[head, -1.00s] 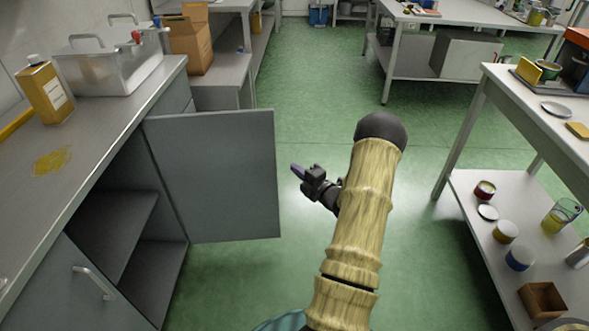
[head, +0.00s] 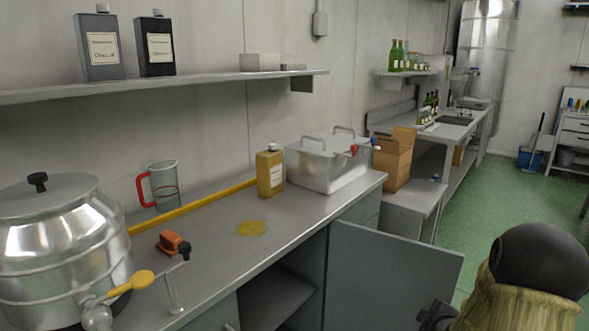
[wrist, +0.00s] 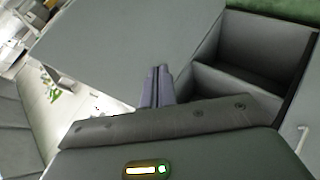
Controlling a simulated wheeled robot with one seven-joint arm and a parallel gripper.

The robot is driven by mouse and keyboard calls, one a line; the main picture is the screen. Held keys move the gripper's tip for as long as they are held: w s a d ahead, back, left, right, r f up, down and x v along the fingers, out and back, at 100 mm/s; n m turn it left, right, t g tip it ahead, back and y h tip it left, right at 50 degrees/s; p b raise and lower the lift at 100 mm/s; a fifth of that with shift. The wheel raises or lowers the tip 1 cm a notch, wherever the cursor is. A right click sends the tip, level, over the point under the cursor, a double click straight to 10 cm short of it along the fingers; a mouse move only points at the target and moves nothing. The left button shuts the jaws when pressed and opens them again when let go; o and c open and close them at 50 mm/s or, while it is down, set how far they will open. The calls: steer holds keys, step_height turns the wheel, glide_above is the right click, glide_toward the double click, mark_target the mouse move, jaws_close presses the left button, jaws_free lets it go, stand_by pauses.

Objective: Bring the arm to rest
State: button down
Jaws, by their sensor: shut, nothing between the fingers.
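My gripper (wrist: 157,88) shows in the wrist view with its two purple-grey fingers together and nothing between them. It hangs in front of the open cupboard door (wrist: 130,40), with the cupboard's shelves (wrist: 240,75) to the right of it. In the head view my arm is at the lower right, close to the open door (head: 390,275). Its fingertips are out of sight there. I cannot tell how far the gripper is from the door.
The steel counter (head: 215,265) carries a yellow spill (head: 252,228), an oil can (head: 270,172), a lidded steel bin (head: 325,170) and a large steel vessel (head: 60,250). A cardboard box (head: 393,162) stands beyond. The green floor (head: 500,200) is clear at the right.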

steer(key=s+a+r+m+g, duration=0.3)
steer(key=s+a+m+g, duration=0.15)
steer(key=s+a, duration=0.5)
steer(key=s+a+r+m+g, duration=0.3)
steer(key=s+a+m, duration=0.3)
steer(key=s+a, duration=0.4)
steer(key=w+p+v, duration=0.2)
steer(key=p+v, duration=1)
steer(key=p, duration=0.1)
steer(key=w+d+r+p+v, duration=0.1)
steer(key=w+p+v, duration=0.1)
steer(key=p+v, duration=1)
steer(key=shift+w+d+r+y+p, duration=0.3)
steer(key=shift+r+p, duration=0.1)
steer(key=shift+r, duration=0.25)
steer(key=shift+m+g, duration=0.25)
